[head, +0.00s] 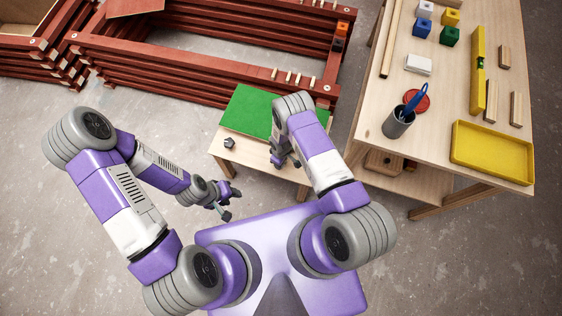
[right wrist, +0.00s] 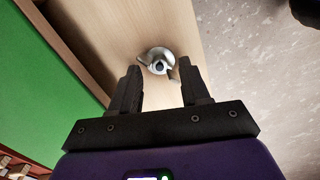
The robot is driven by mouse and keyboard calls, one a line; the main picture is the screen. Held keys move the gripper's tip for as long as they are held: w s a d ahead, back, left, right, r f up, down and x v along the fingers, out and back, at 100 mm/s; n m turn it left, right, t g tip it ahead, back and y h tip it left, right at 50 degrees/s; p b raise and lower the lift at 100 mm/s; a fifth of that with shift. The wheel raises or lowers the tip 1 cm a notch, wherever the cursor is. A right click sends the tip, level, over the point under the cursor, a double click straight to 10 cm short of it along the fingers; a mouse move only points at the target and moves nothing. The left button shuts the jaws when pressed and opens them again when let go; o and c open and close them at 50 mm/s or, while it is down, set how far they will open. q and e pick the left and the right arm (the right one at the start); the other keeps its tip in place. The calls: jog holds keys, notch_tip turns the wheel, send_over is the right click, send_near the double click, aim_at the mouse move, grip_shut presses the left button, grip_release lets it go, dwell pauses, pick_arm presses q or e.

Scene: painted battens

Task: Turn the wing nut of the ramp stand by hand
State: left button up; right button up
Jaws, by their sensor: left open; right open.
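The ramp stand is a low wooden stand (head: 255,160) with a green top panel (head: 245,110). In the right wrist view its bare wooden strip (right wrist: 105,30) lies beside the green panel. The silver wing nut (right wrist: 158,62) sits on that strip, just ahead of and between the fingertips of my right gripper (right wrist: 157,78). The fingers are open, and I cannot tell whether they touch it. In the head view my right gripper (head: 285,160) is low over the stand's near part, and the arm hides the nut. My left gripper (head: 222,210) is open and empty, left of the stand.
A small dark grey piece (head: 229,142) lies on the stand's left part. A workbench (head: 440,105) with a yellow tray (head: 492,152), a pen cup (head: 398,122) and blocks stands to the right. Stacked red battens (head: 190,75) stand behind. The floor at left is clear.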

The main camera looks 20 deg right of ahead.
jog(key=shift+f, duration=0.7)
grip_shut()
